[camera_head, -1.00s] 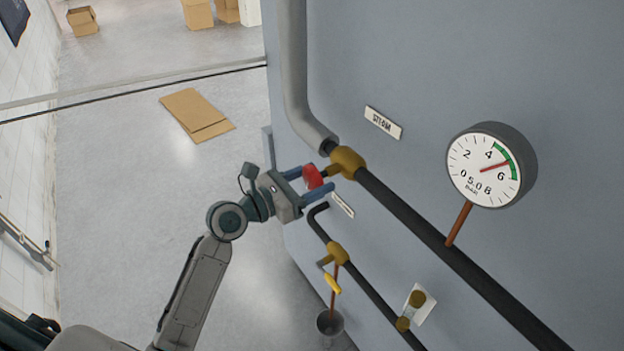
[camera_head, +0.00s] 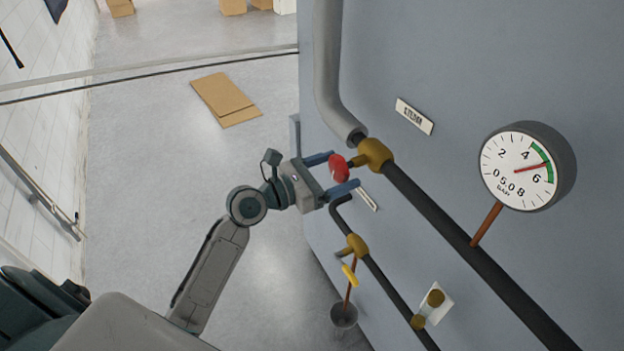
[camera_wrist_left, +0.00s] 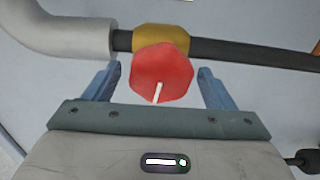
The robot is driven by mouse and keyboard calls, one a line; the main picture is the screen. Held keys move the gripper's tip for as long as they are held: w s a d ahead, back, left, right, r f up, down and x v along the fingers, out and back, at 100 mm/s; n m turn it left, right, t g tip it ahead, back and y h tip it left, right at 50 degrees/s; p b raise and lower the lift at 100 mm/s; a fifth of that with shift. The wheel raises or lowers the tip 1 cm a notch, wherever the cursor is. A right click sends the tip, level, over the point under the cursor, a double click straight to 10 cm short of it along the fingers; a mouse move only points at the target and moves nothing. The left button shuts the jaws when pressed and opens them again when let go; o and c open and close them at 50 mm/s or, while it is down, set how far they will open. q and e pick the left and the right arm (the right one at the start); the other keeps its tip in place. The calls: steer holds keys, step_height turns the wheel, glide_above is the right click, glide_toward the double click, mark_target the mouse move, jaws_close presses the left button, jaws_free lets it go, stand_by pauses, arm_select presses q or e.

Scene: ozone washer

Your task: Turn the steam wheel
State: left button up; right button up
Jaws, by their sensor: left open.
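The red steam wheel (camera_head: 339,168) sits on a brass valve (camera_head: 375,154) in the dark pipe, below a STEAM label (camera_head: 414,117). In the left wrist view the wheel (camera_wrist_left: 161,75) faces me, with a white mark low on its face. My left gripper (camera_head: 331,174) is open, with one blue finger on each side of the wheel. In the wrist view the left gripper's fingers (camera_wrist_left: 159,88) stand apart from the wheel, with a gap on both sides. My right gripper is in neither view.
A pressure gauge (camera_head: 522,168) stands right of the valve, its needle in the green band. Flat cardboard (camera_head: 226,98) lies on the open floor.

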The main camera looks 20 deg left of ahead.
arm_select(q)
steer(key=b+v, duration=0.2)
steer(key=v, duration=0.8)
stand_by(0.5)
